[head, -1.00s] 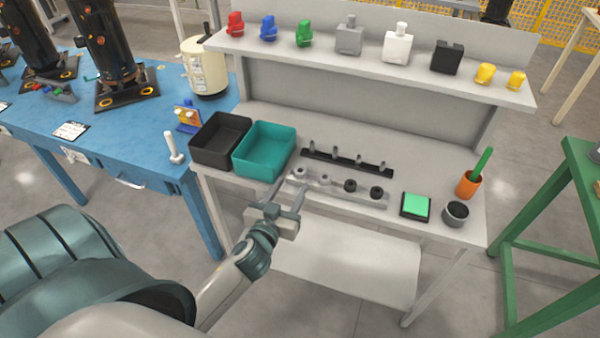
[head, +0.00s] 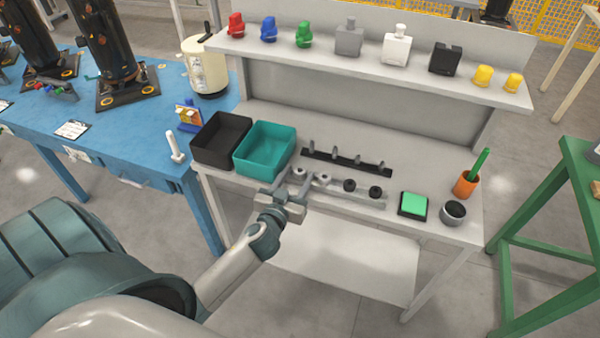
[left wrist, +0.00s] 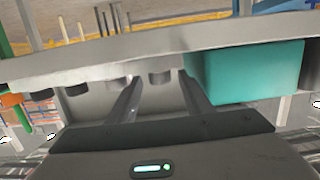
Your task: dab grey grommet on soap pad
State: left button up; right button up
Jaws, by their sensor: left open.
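Two grey grommets sit at the left end of a light grey rack (head: 336,196) on the bench; I mark the left one (head: 299,171) and the one beside it (head: 323,178). Two black grommets (head: 349,185) sit further right on the rack. The soap pad (head: 413,204) is a green square in a black frame, right of the rack. My left gripper (head: 294,183) is open and empty at the rack's left front. The left wrist view shows its fingers (left wrist: 160,92) spread, with a grey grommet (left wrist: 160,77) beyond, between them. My right gripper is not in view.
A teal bin (head: 265,148) and a black bin (head: 221,139) stand left of the rack. A black strip with upright pegs (head: 346,163) lies behind it. A grey cup (head: 454,212) and an orange pot (head: 467,184) stand right of the pad.

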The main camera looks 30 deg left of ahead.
pick_arm(q)
jog(key=c, duration=1.1)
jog(key=shift+o, duration=0.2)
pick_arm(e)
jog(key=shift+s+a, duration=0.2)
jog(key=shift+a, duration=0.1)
pick_arm(q)
jog(key=shift+r, duration=0.2)
